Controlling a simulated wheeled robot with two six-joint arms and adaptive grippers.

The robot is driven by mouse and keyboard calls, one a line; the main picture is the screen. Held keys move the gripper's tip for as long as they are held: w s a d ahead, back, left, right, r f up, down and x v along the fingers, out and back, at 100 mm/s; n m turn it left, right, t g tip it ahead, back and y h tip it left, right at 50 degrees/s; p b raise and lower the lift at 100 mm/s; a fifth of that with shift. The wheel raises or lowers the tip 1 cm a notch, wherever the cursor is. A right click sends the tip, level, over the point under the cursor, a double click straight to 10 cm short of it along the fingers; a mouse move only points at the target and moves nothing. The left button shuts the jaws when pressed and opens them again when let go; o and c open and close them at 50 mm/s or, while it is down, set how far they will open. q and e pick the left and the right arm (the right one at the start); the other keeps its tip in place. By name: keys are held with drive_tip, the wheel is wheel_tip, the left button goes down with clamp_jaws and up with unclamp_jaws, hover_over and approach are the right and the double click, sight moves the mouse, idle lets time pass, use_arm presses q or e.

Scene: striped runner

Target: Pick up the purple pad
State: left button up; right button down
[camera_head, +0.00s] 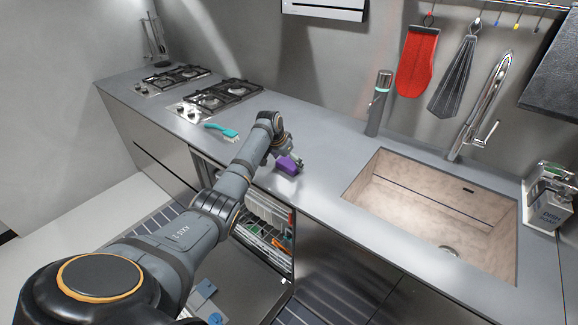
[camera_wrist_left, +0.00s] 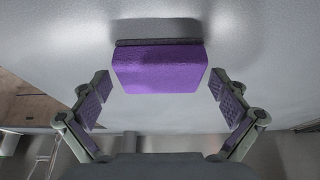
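The purple pad (camera_head: 287,166) is a small block with a dark layer along one side. It lies on the grey counter, between the stove and the sink. In the left wrist view the pad (camera_wrist_left: 160,66) sits at the top centre, ahead of the fingers. My left gripper (camera_wrist_left: 163,98) is open, with one finger on each side of the pad's near edge and a visible gap at both sides. In the head view my left gripper (camera_head: 293,158) is right at the pad and partly overlaps it. My right gripper is in neither view.
A teal brush (camera_head: 222,132) lies on the counter to the left. Gas burners (camera_head: 222,96) are further back. The sink (camera_head: 430,205) is at the right, with a tall dark bottle (camera_head: 379,104) behind. Below the counter, an open dishwasher (camera_head: 265,232) holds dishes.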

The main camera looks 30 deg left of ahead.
use_arm(q)
drive_tip(key=c, duration=0.5)
drive_tip(key=shift+c, duration=0.4)
drive_tip(key=shift+r+b, duration=0.3)
drive_tip(key=shift+r, duration=0.3)
drive_tip(key=s+d+r+b, duration=0.3)
drive_tip(key=s+d+r, duration=0.4)
drive_tip(key=s+r, duration=0.4)
drive_tip(key=shift+s+d+r, duration=0.2)
drive_tip(key=shift+s+r, duration=0.2)
drive_tip(key=shift+s, duration=0.1)
